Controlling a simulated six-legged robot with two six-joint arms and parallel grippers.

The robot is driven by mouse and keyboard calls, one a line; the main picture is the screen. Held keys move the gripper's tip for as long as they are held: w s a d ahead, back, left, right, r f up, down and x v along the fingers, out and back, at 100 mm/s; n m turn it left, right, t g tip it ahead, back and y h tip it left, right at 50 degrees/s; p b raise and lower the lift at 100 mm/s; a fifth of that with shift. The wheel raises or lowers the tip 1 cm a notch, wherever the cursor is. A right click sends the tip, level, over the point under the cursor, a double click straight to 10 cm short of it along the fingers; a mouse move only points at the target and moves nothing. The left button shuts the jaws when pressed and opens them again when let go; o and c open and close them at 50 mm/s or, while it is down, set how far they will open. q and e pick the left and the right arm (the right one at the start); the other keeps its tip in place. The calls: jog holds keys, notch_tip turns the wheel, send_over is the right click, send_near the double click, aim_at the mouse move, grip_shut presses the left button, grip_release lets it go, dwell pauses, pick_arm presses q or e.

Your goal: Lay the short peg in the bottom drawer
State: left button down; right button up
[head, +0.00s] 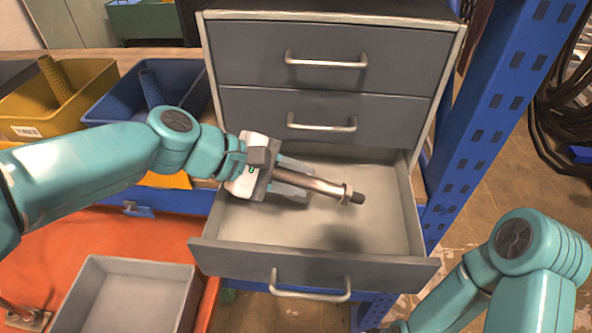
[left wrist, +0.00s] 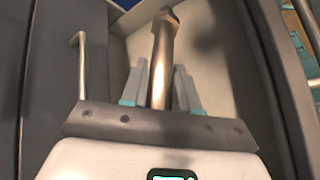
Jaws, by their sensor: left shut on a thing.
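The short peg (head: 325,185) is a metal rod with a collar near its dark tip. My left gripper (head: 297,184) is shut on it and holds it over the open bottom drawer (head: 235,250), tip pointing right. The peg also shows in the left wrist view (left wrist: 162,60), between the two fingers of my left gripper (left wrist: 161,88). The drawer is pulled out and its grey floor looks empty, with a shadow under the peg's tip. My right gripper is not in view; only part of my right arm shows at the lower right.
Two upper drawers (head: 330,55) of the cabinet are shut. A yellow bin (head: 85,100) and a blue bin (head: 115,95) stand at the left. A grey tray (head: 125,295) sits on the orange surface at lower left. A blue post (head: 490,110) rises right of the cabinet.

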pick_arm(q)
jog(key=f+b, duration=0.4)
jog(key=f, duration=0.1)
jog(key=f+b, duration=0.2)
jog(key=shift+w+d+f, duration=0.2)
jog(key=shift+d+f, duration=0.1)
jog(key=shift+f, duration=0.05)
jog(key=shift+w+d+f+b, duration=0.1)
jog(key=shift+f+b, duration=0.15)
jog(key=shift+b, duration=0.15)
jog(key=shift+s+a+r, duration=0.1)
jog(key=shift+s+a, duration=0.1)
jog(key=shift+a, duration=0.1)
jog(key=shift+d, duration=0.1)
jog(key=c, duration=0.8)
grip_release()
jog(key=shift+w+d, duration=0.15)
jog(key=shift+o, duration=0.2)
jog(key=shift+a, duration=0.2)
